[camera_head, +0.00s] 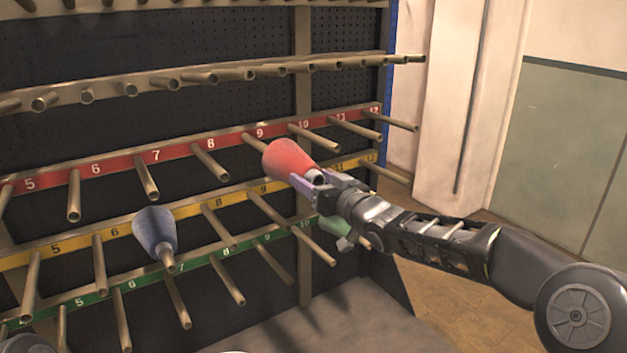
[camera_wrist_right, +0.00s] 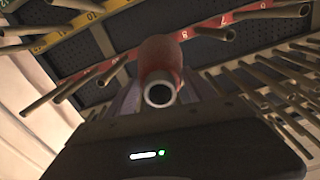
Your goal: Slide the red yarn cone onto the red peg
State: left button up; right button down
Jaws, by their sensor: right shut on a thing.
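The red yarn cone (camera_head: 288,158) is held in my right gripper (camera_head: 318,190), which is shut on it near its narrow end. Its wide end faces the rack, at the peg under label 9 of the red row (camera_head: 180,150). That peg (camera_head: 255,142) runs from the strip to the cone's wide end; I cannot tell whether it enters the cone. In the right wrist view the red cone (camera_wrist_right: 161,57) points its pale open tube end at the camera, and the hole looks dark. My left gripper is not in view.
A blue cone (camera_head: 155,230) sits on a yellow-row peg, left of the red one. A green cone (camera_head: 336,226) is partly hidden below my right gripper. Bare pegs stick out all around, including the red-row peg 10 (camera_head: 315,138). Open floor lies to the right.

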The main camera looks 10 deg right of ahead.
jog(key=shift+w+a+r, duration=0.1)
jog(key=shift+w+r, duration=0.05)
dwell(0.7)
jog(key=shift+p+x, duration=0.55)
jog(key=shift+x, duration=1.75)
jog(key=shift+b, duration=0.3)
dwell(0.3)
jog(key=shift+w, duration=0.15)
jog(key=shift+p+x, duration=0.65)
jog(key=shift+x, duration=0.5)
jog(key=shift+p+x, duration=0.75)
jog(key=shift+x, duration=0.5)
jog(key=shift+a, duration=0.1)
